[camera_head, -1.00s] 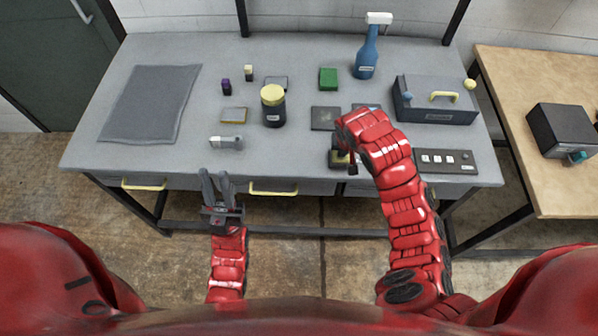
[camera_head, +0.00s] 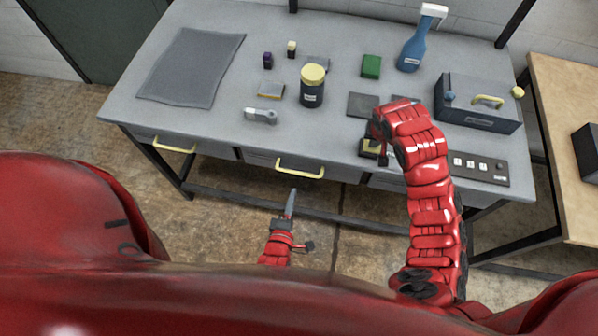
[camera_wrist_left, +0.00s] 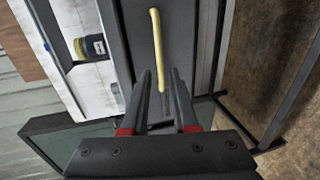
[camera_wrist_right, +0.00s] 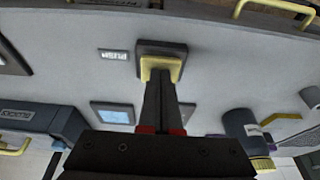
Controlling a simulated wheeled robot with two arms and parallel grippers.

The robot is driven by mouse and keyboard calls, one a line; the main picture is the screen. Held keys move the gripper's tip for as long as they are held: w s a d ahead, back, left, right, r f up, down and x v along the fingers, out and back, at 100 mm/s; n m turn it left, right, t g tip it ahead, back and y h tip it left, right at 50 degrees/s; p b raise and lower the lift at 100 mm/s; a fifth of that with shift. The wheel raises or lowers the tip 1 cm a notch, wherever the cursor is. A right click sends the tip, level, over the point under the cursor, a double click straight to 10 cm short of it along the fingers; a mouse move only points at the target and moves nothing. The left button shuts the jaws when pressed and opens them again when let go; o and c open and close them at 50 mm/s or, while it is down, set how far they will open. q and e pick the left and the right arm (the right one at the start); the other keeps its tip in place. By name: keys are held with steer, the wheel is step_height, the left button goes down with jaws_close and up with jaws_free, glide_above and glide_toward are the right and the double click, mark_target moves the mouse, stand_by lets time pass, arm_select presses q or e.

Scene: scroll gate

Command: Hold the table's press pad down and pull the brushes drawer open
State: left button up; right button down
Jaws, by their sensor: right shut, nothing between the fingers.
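The press pad (camera_head: 370,147), a dark block with a yellow top, sits near the table's front edge. My right gripper (camera_wrist_right: 161,82) is shut and empty, its fingertips against or just over the pad's yellow top (camera_wrist_right: 161,64); contact is hard to tell. My right arm partly covers the pad in the head view. The middle drawer front (camera_head: 262,160) has a yellow bar handle (camera_head: 299,168) and looks closed. I cannot read which drawer is for brushes. My left gripper (camera_head: 292,194) is just in front of this handle. In the left wrist view its fingers (camera_wrist_left: 163,75) are open, with the handle (camera_wrist_left: 157,45) ahead between them.
Another drawer handle (camera_head: 174,145) is at the left. On the grey table (camera_head: 215,120) are a yellow-lidded jar (camera_head: 312,90), a blue spray bottle (camera_head: 413,50), a toolbox (camera_head: 478,105), a grey mat (camera_head: 192,68) and a switch strip (camera_head: 480,165). A wooden table (camera_head: 562,150) stands at right.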

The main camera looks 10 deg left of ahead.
arm_select(q)
steer(key=x, duration=1)
steer(key=shift+w, duration=0.15)
jaws_close()
steer(key=shift+r, duration=0.1)
stand_by(0.9)
